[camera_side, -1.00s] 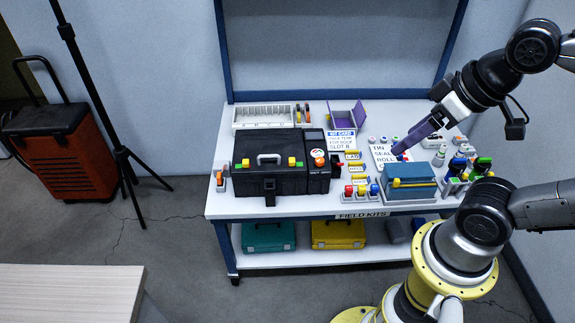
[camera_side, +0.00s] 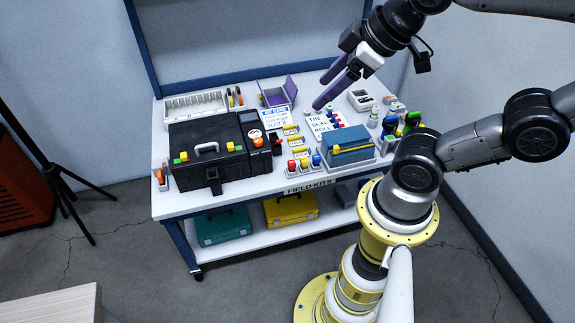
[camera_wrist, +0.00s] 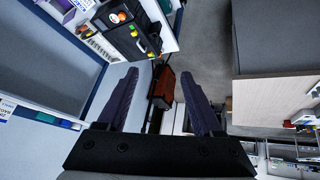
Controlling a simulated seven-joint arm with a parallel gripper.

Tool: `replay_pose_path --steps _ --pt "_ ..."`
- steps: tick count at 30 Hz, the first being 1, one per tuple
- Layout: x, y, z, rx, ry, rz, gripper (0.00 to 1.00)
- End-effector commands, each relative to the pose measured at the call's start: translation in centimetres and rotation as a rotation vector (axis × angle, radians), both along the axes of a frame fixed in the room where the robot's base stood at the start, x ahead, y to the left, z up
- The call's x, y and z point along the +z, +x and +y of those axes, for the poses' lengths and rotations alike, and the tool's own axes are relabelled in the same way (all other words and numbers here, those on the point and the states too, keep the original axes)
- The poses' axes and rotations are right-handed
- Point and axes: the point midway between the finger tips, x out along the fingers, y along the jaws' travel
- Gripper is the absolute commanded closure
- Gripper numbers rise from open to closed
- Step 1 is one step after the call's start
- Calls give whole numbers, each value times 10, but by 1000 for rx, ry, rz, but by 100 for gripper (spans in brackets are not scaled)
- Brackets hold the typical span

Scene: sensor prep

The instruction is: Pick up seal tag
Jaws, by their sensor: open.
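A white card (camera_side: 321,125) reading "TIN SEAL ROLL" lies at the right of the bench, with small red and blue pieces (camera_side: 334,118) along it. I cannot tell for sure which piece is the seal tag. My gripper (camera_side: 322,94) has two purple fingers, spread apart with nothing between them. In the side view it hangs above the bench, its lower fingertip just behind and left of the card. In the wrist view the open fingers (camera_wrist: 160,73) also show empty, and the card is not seen there.
A black toolbox (camera_side: 208,165) fills the bench's left. A blue case (camera_side: 346,152) stands before the card, several bottles (camera_side: 390,122) to its right. An open purple box (camera_side: 277,97) and a white divided tray (camera_side: 195,107) are at the back. A wooden table (camera_side: 50,305) is at lower left.

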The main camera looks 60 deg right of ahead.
Motion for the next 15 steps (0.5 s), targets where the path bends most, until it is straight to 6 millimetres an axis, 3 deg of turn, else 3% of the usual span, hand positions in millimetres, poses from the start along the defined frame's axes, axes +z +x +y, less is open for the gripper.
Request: replay_pose_path --steps 3,8,11,15 --pt "13 30 -3 118 -90 -24 32" --pt "15 81 -15 254 -212 -8 32" --pt "6 116 -29 328 -277 28 32" --pt "-26 167 -58 425 -352 102 32"
